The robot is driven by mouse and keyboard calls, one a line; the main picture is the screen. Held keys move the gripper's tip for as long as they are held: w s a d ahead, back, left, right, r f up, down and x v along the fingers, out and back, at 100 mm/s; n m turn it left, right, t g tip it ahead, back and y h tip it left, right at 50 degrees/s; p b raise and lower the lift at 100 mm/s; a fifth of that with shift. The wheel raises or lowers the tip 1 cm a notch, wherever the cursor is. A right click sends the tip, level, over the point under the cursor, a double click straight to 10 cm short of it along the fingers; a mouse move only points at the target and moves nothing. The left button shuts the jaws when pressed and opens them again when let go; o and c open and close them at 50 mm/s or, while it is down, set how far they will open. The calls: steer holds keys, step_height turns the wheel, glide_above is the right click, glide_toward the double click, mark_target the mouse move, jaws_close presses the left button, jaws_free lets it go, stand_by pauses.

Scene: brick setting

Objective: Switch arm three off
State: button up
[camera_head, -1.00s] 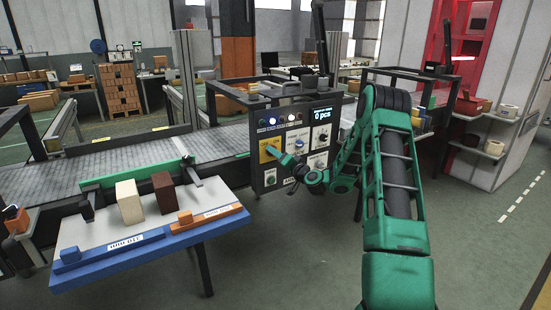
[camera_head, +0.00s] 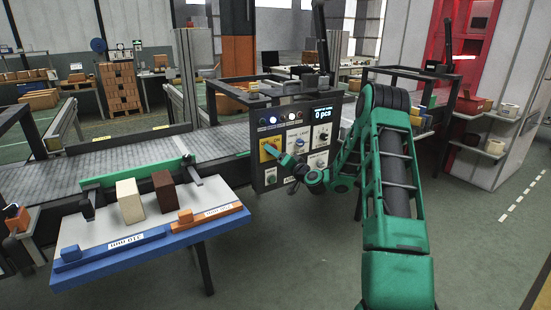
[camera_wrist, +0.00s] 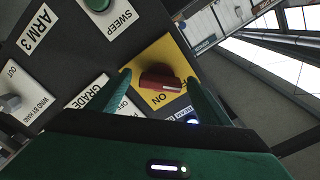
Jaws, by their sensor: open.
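The control panel (camera_head: 290,147) stands at the conveyor's side. In the wrist view a white label reading ARM 3 (camera_wrist: 35,28) is at upper left, beside a green button (camera_wrist: 97,4) labelled SWEEP. A red switch handle (camera_wrist: 161,83) sits on a yellow plate (camera_wrist: 150,58), with ON printed below it. My gripper (camera_wrist: 158,77) is open, one green finger on each side of the red handle. I cannot tell whether the fingers touch it. In the head view my gripper (camera_head: 273,154) is in front of the panel's yellow plate and partly covers it.
In the wrist view a grey knob (camera_wrist: 10,103) labelled OUT and WIND BY HAND is at left, and a GRADE label (camera_wrist: 88,92) is near the left finger. A white table (camera_head: 95,228) with blocks stands left of the panel. The conveyor (camera_head: 100,160) runs behind.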

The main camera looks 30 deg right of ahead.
steer(key=s, duration=1)
steer(key=shift+s+d, duration=0.2)
steer(key=shift+s, duration=0.1)
steer(key=s+a+n+g+y, duration=0.4)
steer(key=s+a+n+g, duration=0.45)
steer(key=a, duration=0.55)
steer(key=s+r+m+g+h, duration=0.1)
steer(key=s+r+m+g, duration=0.1)
steer(key=s, duration=1.1)
steer(key=s+d+r+m+g+h, duration=0.1)
steer(key=s+g, duration=0.3)
steer(key=s, duration=0.9)
steer(key=s+r+m+g+h, duration=0.2)
steer(key=s+r+m+g, duration=0.1)
steer(key=s, duration=1)
steer(key=shift+s+d+r+g, duration=0.2)
steer(key=shift+s+d+g, duration=0.15)
